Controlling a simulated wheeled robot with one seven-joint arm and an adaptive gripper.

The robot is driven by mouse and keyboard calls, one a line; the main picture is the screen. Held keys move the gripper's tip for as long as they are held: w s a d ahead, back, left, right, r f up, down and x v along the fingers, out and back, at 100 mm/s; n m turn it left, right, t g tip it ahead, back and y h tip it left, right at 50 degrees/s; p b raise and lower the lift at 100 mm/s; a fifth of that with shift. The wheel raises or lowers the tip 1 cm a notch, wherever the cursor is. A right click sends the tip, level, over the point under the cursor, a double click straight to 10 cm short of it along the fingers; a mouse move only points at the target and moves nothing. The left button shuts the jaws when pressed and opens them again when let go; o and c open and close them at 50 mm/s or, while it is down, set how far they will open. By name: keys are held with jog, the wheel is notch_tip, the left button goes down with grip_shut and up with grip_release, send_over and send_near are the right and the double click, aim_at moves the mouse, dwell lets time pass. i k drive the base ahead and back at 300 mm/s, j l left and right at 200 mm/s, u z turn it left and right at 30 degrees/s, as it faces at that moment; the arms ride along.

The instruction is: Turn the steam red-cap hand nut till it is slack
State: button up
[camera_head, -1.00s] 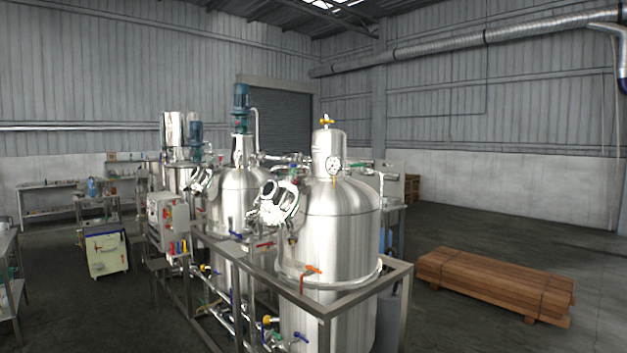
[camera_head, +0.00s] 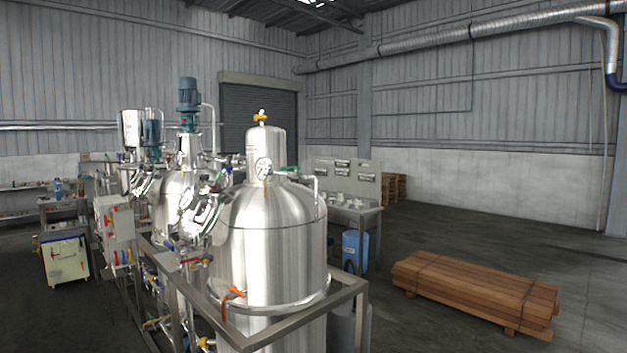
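A steel stirred tank (camera_head: 270,240) stands in a metal frame near the middle of the head view, with a round gauge and a yellow valve (camera_head: 262,118) on top. Behind it to the left stands a second tank (camera_head: 175,195) with a blue motor (camera_head: 189,95). A small red handle (camera_head: 190,261) and an orange-red lever (camera_head: 236,292) show on the near tank's left side. I cannot tell which fitting is the steam red-cap hand nut. My gripper is not in view.
A frame rail (camera_head: 300,318) runs around the near tank. A strapped timber stack (camera_head: 475,290) lies on the floor at right. A bench (camera_head: 350,208) and a blue container (camera_head: 354,250) stand behind the tank. A control box (camera_head: 114,220) is at left. Open floor lies at right.

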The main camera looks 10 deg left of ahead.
aim_at(217, 189)
jog(key=i+l+z, duration=0.15)
jog(key=i+l, duration=0.15)
jog(key=i, duration=0.15)
jog(key=i+l+z, duration=0.15)
jog(key=i, duration=0.35)
jog(key=i+u, duration=0.3)
jog(key=u, duration=0.15)
jog(key=i+u, duration=0.3)
jog(key=u, duration=0.15)
jog(key=i+l+u, duration=0.15)
jog(key=i+u, duration=0.15)
jog(key=u, duration=0.2)
